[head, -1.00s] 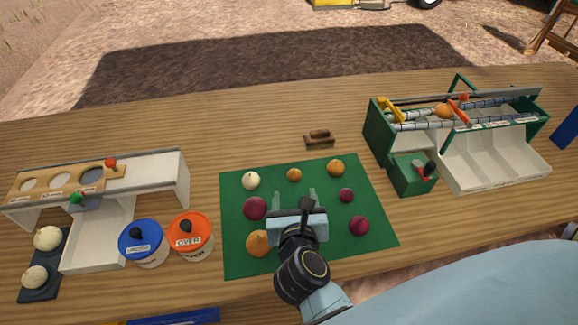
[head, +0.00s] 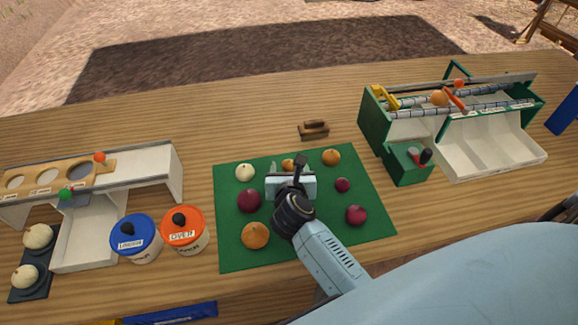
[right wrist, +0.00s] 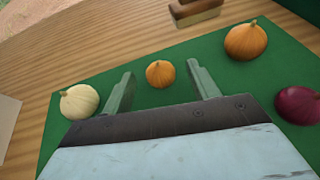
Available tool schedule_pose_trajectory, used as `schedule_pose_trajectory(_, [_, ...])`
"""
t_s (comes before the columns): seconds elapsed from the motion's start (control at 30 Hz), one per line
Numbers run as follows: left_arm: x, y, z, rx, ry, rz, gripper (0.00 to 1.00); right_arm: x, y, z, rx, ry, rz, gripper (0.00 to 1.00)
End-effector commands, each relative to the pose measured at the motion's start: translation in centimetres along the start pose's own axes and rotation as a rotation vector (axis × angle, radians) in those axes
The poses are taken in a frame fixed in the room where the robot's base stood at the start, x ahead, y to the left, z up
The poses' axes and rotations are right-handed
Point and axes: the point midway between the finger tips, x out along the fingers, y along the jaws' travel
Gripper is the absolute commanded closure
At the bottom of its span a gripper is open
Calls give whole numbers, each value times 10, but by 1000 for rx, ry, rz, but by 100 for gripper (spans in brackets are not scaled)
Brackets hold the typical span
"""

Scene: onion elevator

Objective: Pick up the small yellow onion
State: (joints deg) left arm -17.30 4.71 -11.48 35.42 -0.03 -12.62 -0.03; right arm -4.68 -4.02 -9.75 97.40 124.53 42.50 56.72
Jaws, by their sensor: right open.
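The small yellow onion (head: 288,165) lies on the green mat (head: 230,258), near its far edge. In the head view my right gripper (head: 288,168) partly hides it. In the right wrist view the small onion (right wrist: 160,74) sits beyond and between the two spread fingers of my right gripper (right wrist: 162,85), touching neither as far as I can tell. The right gripper is open and empty. Larger yellow onions lie at the mat's far right (head: 331,157) and near left (head: 255,235). My left gripper is not in view.
A white onion (head: 244,172) and red onions (head: 249,200) (head: 343,185) (head: 356,215) share the mat. A wooden brush-like block (head: 314,130) stands behind it. Lidded tubs, blue (head: 136,237) and orange (head: 184,230), stand left; a green-and-white sorter (head: 405,160) stands right.

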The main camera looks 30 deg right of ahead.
Motion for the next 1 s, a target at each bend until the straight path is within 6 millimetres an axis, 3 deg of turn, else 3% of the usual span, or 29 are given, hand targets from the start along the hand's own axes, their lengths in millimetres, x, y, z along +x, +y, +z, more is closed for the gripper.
schedule_pose_trajectory(0.1, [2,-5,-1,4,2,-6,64,11,0,0,0,0,0,40])
schedule_pose_trajectory(0.33, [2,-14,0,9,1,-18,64,12,0,0,1,0,0,40])
schedule_pose_trajectory(0.7, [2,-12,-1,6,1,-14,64,11,0,0,0,0,1,87])
schedule_pose_trajectory(1.0, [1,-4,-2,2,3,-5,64,10,0,2,1,0,1,87])
